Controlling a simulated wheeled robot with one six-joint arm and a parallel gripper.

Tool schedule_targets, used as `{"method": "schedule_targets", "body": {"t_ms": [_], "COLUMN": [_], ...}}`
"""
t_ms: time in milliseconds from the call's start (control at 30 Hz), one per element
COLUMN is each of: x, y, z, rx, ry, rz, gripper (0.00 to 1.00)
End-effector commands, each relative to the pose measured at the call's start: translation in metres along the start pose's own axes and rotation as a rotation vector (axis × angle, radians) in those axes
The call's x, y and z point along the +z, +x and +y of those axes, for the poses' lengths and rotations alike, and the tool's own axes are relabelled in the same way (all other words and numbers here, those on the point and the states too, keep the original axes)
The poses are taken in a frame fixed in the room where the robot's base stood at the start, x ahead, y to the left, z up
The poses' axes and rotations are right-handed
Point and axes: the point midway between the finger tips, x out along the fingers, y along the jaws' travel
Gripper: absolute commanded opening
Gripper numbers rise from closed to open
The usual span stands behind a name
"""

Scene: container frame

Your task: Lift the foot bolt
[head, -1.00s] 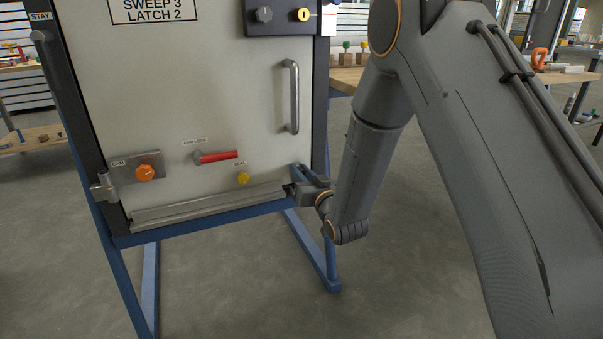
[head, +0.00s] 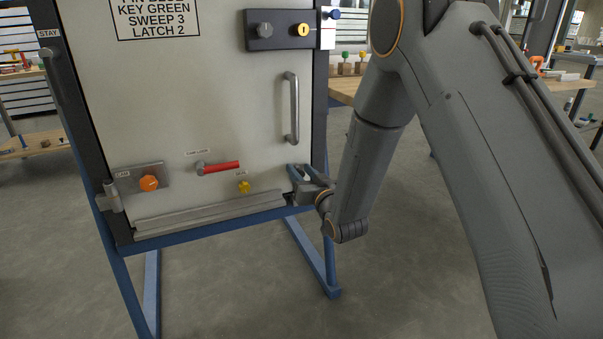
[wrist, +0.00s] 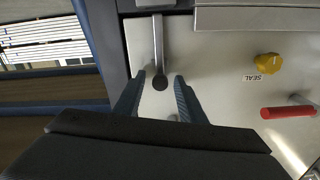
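The foot bolt (wrist: 158,48) is a grey metal rod with a dark round end, at the door's lower corner in the wrist view. My gripper (wrist: 160,75) is open, with one finger on each side of the bolt's dark end. A gap shows between the bolt and each finger. In the head view my gripper (head: 301,169) is at the lower right corner of the pale door (head: 200,110), below the handle. There the gripper largely hides the bolt.
A yellow SEAL knob (wrist: 268,63) and a red lever (wrist: 287,112) are beside the gripper on the door. A vertical handle (head: 291,108) is above it. An orange knob (head: 149,183) is at the left. The blue frame (head: 205,230) runs under the door.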

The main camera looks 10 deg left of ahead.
Motion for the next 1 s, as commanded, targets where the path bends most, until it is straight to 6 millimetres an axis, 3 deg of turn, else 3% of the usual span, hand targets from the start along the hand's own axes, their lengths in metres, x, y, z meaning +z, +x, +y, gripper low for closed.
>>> {"method": "schedule_targets", "body": {"t_ms": [233, 700, 1000], "x": [0.002, 0.000, 0.001], "y": [-0.008, -0.073, -0.078], "z": [0.000, 0.000, 0.000], "rx": [0.001, 0.001, 0.000], "ry": [0.000, 0.001, 0.000], "rz": [-0.005, -0.001, -0.001], "gripper": [0.37, 0.37, 0.37]}}
